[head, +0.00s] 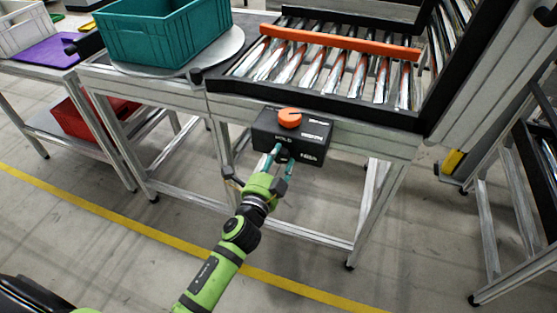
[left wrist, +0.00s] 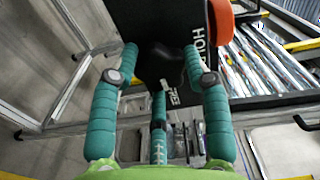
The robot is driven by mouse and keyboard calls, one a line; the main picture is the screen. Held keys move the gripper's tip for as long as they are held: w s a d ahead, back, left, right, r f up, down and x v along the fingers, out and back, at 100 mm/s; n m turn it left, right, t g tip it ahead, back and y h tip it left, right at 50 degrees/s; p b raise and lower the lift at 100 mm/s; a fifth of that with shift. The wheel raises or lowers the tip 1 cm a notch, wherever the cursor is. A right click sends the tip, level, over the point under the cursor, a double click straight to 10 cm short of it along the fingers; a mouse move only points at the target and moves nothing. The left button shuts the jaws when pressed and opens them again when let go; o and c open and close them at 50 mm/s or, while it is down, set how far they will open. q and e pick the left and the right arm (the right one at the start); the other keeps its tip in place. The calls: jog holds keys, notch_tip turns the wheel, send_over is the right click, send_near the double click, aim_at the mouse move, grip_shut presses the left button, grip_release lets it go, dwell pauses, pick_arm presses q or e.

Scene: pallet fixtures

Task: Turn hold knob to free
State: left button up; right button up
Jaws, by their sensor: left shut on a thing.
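A black control box (head: 315,141) is mounted on the front rail of the roller table, with an orange round button (head: 290,117) on top. White lettering on its front reads HOLD, with a second label lower right that is hard to read. My left gripper (head: 279,157) reaches the lower front of the box, its teal fingers on either side of a dark knob. In the left wrist view the left gripper (left wrist: 163,65) is shut on this black hold knob (left wrist: 160,72). The fingers hide part of the knob, and I cannot tell its exact pointing. My right gripper is not in view.
The roller table has an orange bar (head: 340,42) across its rollers. A teal crate (head: 165,38) stands on a round plate at left. A red bin (head: 85,122) sits on a lower shelf. The floor in front, with a yellow line (head: 130,222), is clear.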

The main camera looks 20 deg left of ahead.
pick_arm(q)
jog(key=shift+a+f, duration=0.1)
jog(key=shift+a, duration=0.2)
jog(key=o, duration=1)
jog(key=shift+o, duration=0.6)
jog(key=shift+a, duration=0.1)
jog(key=shift+s+d, duration=0.1)
jog(key=shift+d, duration=0.1)
jog(key=shift+s, duration=0.4)
jog(key=s, duration=1.1)
jog(key=shift+a, duration=0.3)
